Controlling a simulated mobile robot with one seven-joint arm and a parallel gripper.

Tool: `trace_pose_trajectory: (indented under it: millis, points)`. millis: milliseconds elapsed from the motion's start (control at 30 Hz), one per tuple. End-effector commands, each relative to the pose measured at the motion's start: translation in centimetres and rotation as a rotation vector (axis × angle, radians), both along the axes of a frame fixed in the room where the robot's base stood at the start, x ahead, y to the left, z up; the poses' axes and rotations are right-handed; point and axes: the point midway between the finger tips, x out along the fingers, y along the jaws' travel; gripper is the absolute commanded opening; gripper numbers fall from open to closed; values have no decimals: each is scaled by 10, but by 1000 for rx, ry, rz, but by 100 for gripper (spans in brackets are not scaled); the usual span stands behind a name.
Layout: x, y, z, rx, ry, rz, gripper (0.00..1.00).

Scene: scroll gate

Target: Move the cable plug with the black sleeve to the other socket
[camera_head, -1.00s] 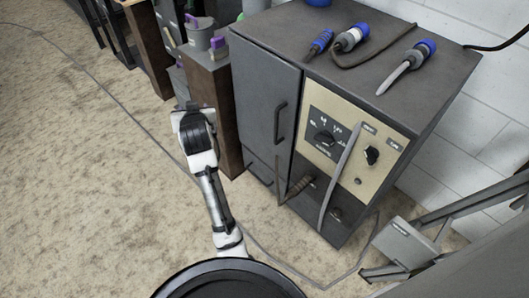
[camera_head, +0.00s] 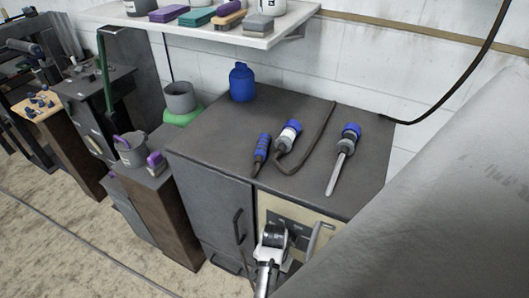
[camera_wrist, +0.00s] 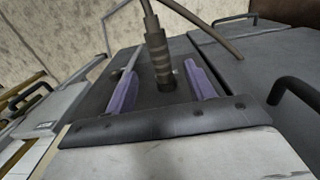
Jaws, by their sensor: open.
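In the wrist view, a cable plug (camera_wrist: 160,62) with a dark, ribbed grey-brown sleeve stands in a dark panel, its lower end at a socket (camera_wrist: 167,86). My gripper (camera_wrist: 161,72) is open, with one purple finger on each side of the plug. Gaps show between the fingers and the sleeve, so it is not gripped. In the head view, my arm's end (camera_head: 272,240) is in front of the cabinet's beige panel (camera_head: 318,219). The plug, fingertips and other socket cannot be made out there.
A dark door handle (camera_wrist: 297,92) is at the right in the wrist view. A cable (camera_wrist: 205,28) runs close to the plug.

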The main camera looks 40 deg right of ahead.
Motion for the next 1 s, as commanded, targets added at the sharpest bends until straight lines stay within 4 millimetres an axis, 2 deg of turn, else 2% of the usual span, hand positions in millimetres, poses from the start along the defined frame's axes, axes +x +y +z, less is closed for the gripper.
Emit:
trace_pose_trajectory:
  millis: [167,400,533,700,933,1000]
  points:
    - [-1,1,-16,4,3,-2,54]
    - [-1,1,-52,2,2,-1,54]
    - [-1,0,-66,2,1,-1,54]
    - [-1,0,-74,-1,0,-1,54]
    - [0,0,-74,-1,0,0,54]
    - [0,0,-74,-1,0,0,45]
